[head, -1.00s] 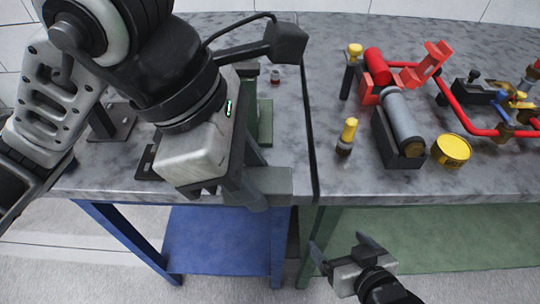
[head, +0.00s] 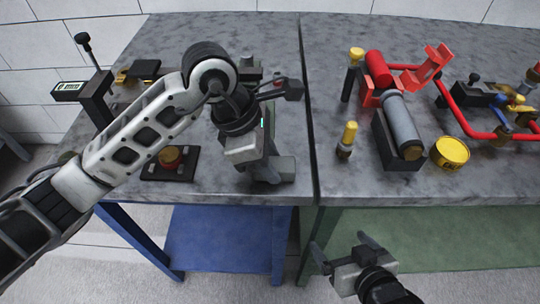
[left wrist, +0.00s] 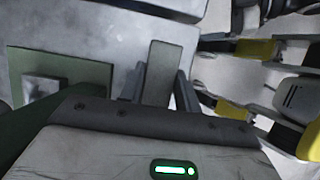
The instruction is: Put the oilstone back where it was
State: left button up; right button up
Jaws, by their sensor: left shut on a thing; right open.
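The oilstone is a plain grey bar (head: 285,167), seen near the front edge of the left table, beside the gap between the tables. It also shows in the left wrist view (left wrist: 164,70), between the two fingers. My left gripper (head: 265,170) is shut on it and points down. I cannot tell whether the bar touches the tabletop. A green plate (left wrist: 85,72) with a grey block (left wrist: 42,90) on it lies to the left in the left wrist view; my arm hides it in the head view. My right gripper (head: 343,250) is open and empty, in front of the tables.
A black plate with a red and brass round part (head: 171,157) lies left of my left gripper. A stand (head: 95,95) is at the far left. The right table holds a grey cylinder on a black block (head: 400,125), a yellow tin (head: 450,152) and a yellow-topped part (head: 348,138).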

pick_arm(q)
jog(key=shift+f, duration=0.2)
jog(key=o, duration=0.9)
jog(key=shift+o, duration=0.2)
jog(key=shift+r, duration=0.1)
jog(key=shift+r, duration=0.25)
jog(key=v, duration=1.1)
jog(key=shift+a+r+b, duration=0.2)
jog(key=shift+r+b, duration=0.1)
jog(key=shift+b, duration=0.15)
